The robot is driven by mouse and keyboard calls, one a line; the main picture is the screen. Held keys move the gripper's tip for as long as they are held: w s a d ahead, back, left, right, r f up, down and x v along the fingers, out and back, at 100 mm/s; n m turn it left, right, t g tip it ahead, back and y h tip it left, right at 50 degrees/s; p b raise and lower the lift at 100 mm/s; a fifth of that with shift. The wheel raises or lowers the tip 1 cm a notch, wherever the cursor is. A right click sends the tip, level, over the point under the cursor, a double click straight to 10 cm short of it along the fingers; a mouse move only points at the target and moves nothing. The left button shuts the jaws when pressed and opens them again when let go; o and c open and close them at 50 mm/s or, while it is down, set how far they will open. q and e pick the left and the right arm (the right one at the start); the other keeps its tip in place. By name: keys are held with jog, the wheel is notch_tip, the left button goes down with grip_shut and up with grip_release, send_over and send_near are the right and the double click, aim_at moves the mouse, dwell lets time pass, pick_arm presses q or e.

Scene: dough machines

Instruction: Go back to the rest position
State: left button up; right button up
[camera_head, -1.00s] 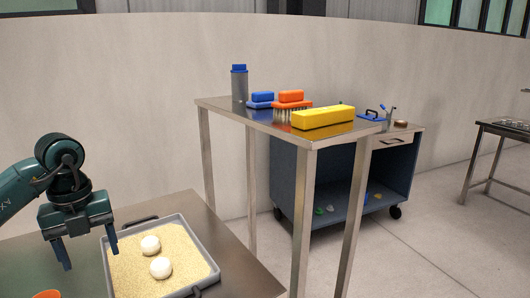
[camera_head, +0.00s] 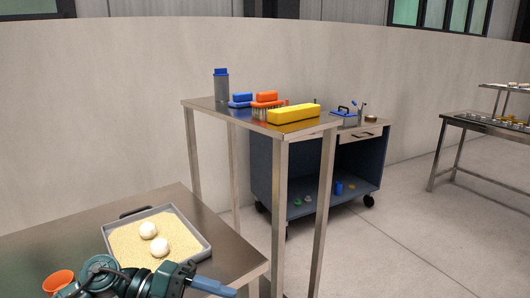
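My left gripper (camera_head: 212,286) is low at the bottom edge of the head view, in front of the tray's near side. It lies sideways with a blue finger pointing right. The fingers overlap from this angle, so I cannot tell whether it is open or shut. My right gripper is not in view. A grey tray (camera_head: 206,241) of yellowish grain sits on the near metal table (camera_head: 240,262). Two white dough balls, one farther (camera_head: 148,230) and one nearer (camera_head: 160,247), lie in it.
An orange cup (camera_head: 58,281) stands left of my gripper. Open floor (camera_head: 420,240) lies to the right.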

pick_arm(q)
jog(key=d+r+n+t+h+p, duration=0.1)
jog(key=d+r+n+t+h, duration=0.2)
jog(key=n+t+h, duration=0.3)
jog(key=s+a+f+n+t+y+p, duration=0.1)
jog(key=a+f+n+t+y, duration=0.3)
jog(key=f+n+y, duration=0.5)
jog(key=s+a+f+n+t+y+p, duration=0.15)
jog(key=a+f+n+t+y, duration=0.35)
jog(key=n, duration=0.6)
jog(key=s+d+f+n+g+y, duration=0.1)
jog(key=s+f+n+g+y, duration=0.2)
jog(key=s+f, duration=0.4)
jog(key=shift+s+d+f+y+p, duration=0.2)
jog(key=shift+s+f+y+p, duration=0.15)
jog(key=shift+f, duration=0.2)
